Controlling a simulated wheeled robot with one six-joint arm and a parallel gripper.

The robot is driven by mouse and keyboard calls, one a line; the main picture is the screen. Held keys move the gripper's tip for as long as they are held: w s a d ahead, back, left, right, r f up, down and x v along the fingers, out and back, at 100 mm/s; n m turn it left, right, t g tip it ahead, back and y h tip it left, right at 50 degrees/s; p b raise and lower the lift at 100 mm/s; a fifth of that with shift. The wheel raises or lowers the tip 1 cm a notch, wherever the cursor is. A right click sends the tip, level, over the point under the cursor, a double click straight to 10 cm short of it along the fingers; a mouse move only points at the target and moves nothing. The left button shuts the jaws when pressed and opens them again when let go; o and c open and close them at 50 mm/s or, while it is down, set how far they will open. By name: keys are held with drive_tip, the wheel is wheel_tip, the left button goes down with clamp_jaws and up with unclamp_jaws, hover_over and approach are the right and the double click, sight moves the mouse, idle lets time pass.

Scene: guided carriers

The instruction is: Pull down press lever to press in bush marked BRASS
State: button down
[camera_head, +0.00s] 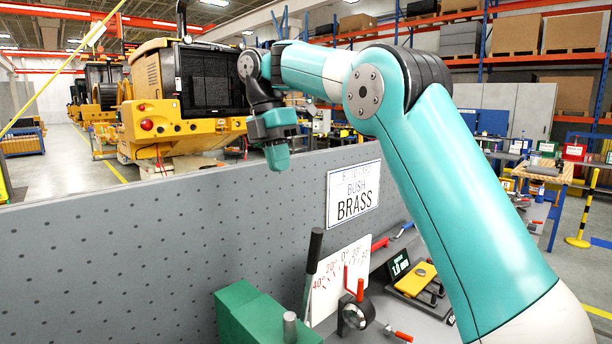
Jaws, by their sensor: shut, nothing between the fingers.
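The press lever (314,250) is a dark rod with a black grip, standing nearly upright with a slight tilt to the right. It is beside a green press body (250,318) at the bottom of the view. A white sign (353,196) reading BUSH BRASS is on the grey panel above and to the right. The bush itself cannot be made out. My gripper (320,122) shows small and grey beside my wrist, above the panel's top edge. It is shut and empty, well above the lever and apart from it. Its fingertips are hard to make out.
The grey perforated panel (120,260) stands behind the press. A white angle scale (338,282) is just right of the lever. Red-handled tools, a small display (398,265) and a yellow-topped device (416,280) lie on the grey bench. Yellow machines (165,125) stand beyond the panel.

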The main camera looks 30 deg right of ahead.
drive_tip(key=shift+w+d+r, duration=0.2)
drive_tip(key=shift+d+r, duration=0.1)
drive_tip(key=shift+r, duration=0.15)
drive_tip(key=s+d+f+b, duration=0.1)
drive_tip(key=s+f+b, duration=0.1)
drive_tip(key=f+b, duration=0.2)
drive_tip(key=s+d+f+b, duration=0.1)
drive_tip(key=s+f+b, duration=0.2)
drive_tip(key=f, duration=0.4)
drive_tip(key=shift+s+d+b, duration=0.25)
drive_tip(key=shift+b, duration=0.55)
drive_tip(key=shift+f, duration=0.1)
